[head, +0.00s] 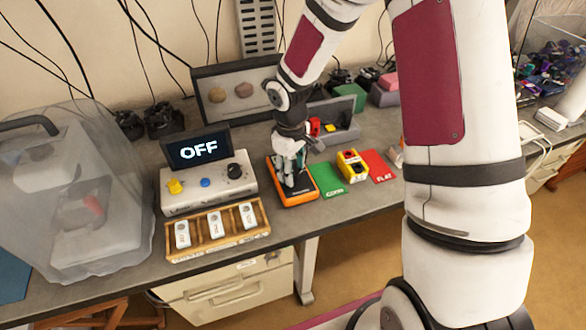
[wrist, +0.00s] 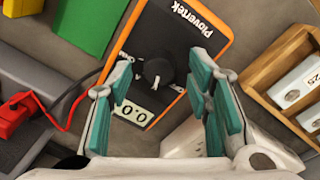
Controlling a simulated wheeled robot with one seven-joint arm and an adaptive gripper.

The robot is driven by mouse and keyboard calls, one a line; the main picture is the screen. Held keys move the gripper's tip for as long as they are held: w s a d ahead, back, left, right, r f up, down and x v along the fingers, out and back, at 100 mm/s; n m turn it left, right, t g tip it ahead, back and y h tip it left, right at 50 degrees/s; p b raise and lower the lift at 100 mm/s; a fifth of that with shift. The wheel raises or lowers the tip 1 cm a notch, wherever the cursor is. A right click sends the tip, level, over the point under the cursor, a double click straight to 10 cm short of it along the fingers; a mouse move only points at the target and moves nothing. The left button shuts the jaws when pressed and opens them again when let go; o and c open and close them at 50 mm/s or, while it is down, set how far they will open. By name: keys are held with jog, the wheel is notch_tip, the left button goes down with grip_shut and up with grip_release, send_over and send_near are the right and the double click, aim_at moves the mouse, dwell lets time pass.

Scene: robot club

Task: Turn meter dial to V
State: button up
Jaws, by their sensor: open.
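The meter (head: 302,202) is a dark box with an orange rim, lying on the grey bench. In the wrist view the meter (wrist: 180,33) has a "Plovertek" label and a small display (wrist: 135,113) reading about 0.0. Its round black dial (wrist: 158,70) has a white mark that appears to point toward the display; the letters around it are too small or hidden to read. My gripper (head: 290,182) is over the meter, pointing down. In the wrist view my gripper (wrist: 163,74) is open, with teal-padded fingers on either side of the dial, apparently not touching it.
A green mat (head: 327,183), yellow battery holder (head: 352,166) and red mat (head: 377,166) lie right. A red clip (wrist: 17,115) with wire is close by.

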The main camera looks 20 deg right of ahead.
notch_tip(320, 180, up, 12)
jog(key=shift+s+a+f, duration=0.2)
jog(key=shift+a+f, duration=0.05)
jog(key=shift+a, duration=0.05)
dwell(0.4)
jog(key=s+d+r+m+t+h, duration=0.1)
jog(key=s+r+m+t, duration=0.15)
jog(key=s+r, duration=0.95)
jog(key=s+r+m+t+y, duration=0.1)
jog(key=s+r+m, duration=0.3)
jog(key=s, duration=0.6)
notch_tip(320, 180, up, 2)
jog(key=shift+s+r+t+y, duration=0.25)
jog(key=shift+s+t+y, duration=0.05)
jog(key=shift+t, duration=0.55)
